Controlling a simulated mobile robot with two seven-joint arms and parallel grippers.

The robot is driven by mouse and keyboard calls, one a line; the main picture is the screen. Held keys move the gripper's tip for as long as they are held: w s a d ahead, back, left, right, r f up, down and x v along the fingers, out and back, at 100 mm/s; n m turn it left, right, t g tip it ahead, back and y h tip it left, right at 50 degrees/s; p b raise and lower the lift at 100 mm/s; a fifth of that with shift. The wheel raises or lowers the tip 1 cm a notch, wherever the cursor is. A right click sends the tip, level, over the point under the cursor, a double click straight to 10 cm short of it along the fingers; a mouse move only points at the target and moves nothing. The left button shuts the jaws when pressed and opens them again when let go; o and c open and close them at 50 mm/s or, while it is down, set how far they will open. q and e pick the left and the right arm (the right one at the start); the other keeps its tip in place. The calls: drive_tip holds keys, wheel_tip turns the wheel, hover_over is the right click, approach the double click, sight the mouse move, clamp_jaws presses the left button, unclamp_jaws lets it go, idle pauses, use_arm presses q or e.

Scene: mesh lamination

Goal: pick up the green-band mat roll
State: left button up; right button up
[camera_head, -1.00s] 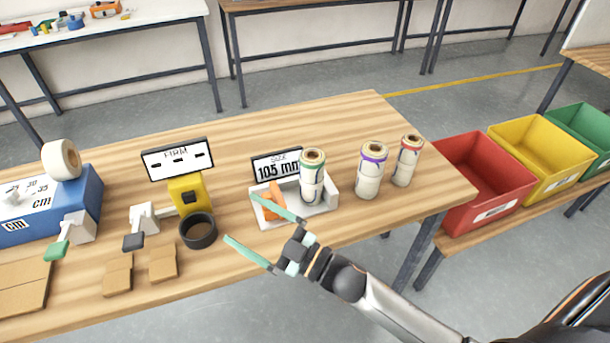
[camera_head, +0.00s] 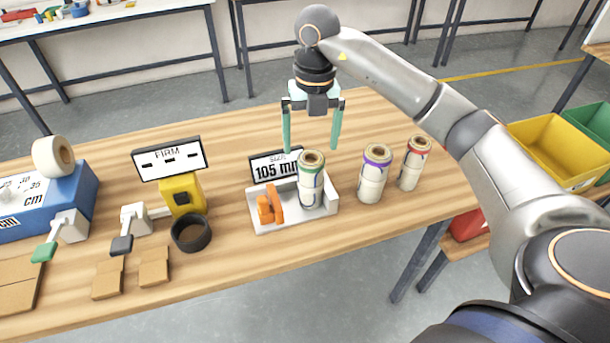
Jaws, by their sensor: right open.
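The green-band mat roll (camera_head: 311,182) stands upright in the white tray (camera_head: 266,227), to the right of an orange piece (camera_head: 270,207). It is a cream roll with a brown core and a green band near its top. My right gripper (camera_head: 312,147) points down with its fingers spread, above and apparently slightly behind the green-band roll. One fingertip shows to each side of the roll's top, and nothing is held. The exact gap in depth cannot be told. My left gripper is not in view.
A purple-band roll (camera_head: 374,174) and a red-band roll (camera_head: 413,163) stand close by on the right. A "105 mm" sign (camera_head: 274,165) is behind the tray. A yellow device (camera_head: 184,195) and a dark ring (camera_head: 191,233) are to the left. The table's front middle is clear.

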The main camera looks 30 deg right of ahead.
sight(312, 159)
drive_tip(key=shift+w+d+f+h, duration=0.3)
drive_tip(key=shift+w+d+f, duration=0.2)
drive_tip(key=shift+f, duration=0.1)
wheel_tip(312, 159, down, 5)
drive_tip(key=shift+s+f+p, duration=0.15)
drive_tip(key=shift+p, duration=0.15)
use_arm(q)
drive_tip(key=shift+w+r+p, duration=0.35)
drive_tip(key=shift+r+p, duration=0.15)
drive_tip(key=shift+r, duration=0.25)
use_arm(e)
drive_tip(key=shift+w+f, duration=0.2)
drive_tip(key=shift+f, duration=2.6)
drive_tip(key=shift+a, duration=0.1)
clamp_jaws()
